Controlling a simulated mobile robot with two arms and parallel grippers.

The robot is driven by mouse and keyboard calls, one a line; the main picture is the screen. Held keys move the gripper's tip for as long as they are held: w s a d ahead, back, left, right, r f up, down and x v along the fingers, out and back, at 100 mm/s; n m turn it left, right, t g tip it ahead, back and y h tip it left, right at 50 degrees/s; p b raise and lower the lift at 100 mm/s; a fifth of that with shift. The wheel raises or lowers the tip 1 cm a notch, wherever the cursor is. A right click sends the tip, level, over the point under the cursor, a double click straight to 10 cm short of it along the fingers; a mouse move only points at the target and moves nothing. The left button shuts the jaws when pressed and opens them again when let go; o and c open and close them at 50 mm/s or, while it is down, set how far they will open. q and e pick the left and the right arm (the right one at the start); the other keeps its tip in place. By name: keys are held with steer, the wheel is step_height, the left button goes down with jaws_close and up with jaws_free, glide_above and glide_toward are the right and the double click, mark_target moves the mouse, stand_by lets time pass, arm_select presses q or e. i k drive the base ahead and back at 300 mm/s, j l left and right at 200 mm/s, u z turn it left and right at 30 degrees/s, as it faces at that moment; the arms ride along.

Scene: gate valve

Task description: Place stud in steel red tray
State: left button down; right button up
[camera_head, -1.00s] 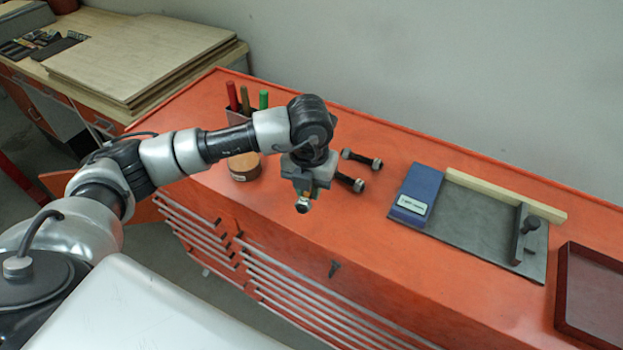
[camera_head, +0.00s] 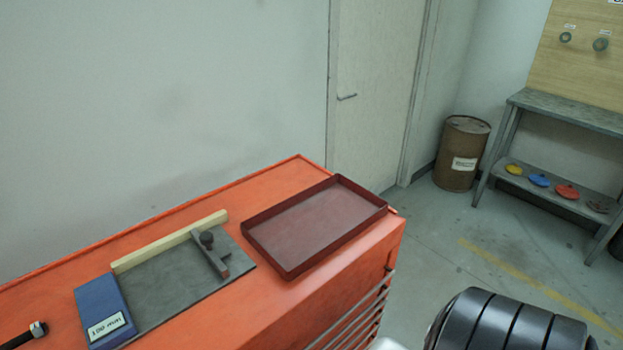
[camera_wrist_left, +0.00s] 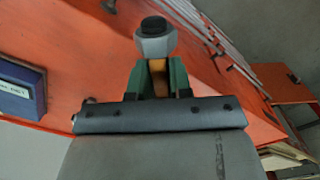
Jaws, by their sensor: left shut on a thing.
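The steel red tray (camera_head: 315,222) sits at the right end of the orange bench top in the head view. It is dark red, low-walled and empty. In the left wrist view my left gripper (camera_wrist_left: 157,78) is shut on a stud (camera_wrist_left: 156,40). My left gripper is outside the head view. Another stud (camera_head: 24,336), dark with a metal nut, lies at the head view's lower left edge. My right gripper is in neither view.
Left of the tray lie a grey plate (camera_head: 175,285) with an upright stop, a pale wooden strip (camera_head: 170,241) and a blue box (camera_head: 104,312). The blue box also shows in the left wrist view (camera_wrist_left: 18,92). A wall stands behind the bench (camera_head: 285,183).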

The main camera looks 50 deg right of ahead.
mark_target(334, 213)
steer(key=l+z, duration=0.1)
steer(key=z, duration=0.75)
steer(key=i+z, duration=0.1)
steer(key=z, duration=0.35)
steer(key=l+z, duration=0.1)
steer(key=z, duration=0.3)
steer(key=i+z, duration=0.15)
steer(key=z, duration=0.3)
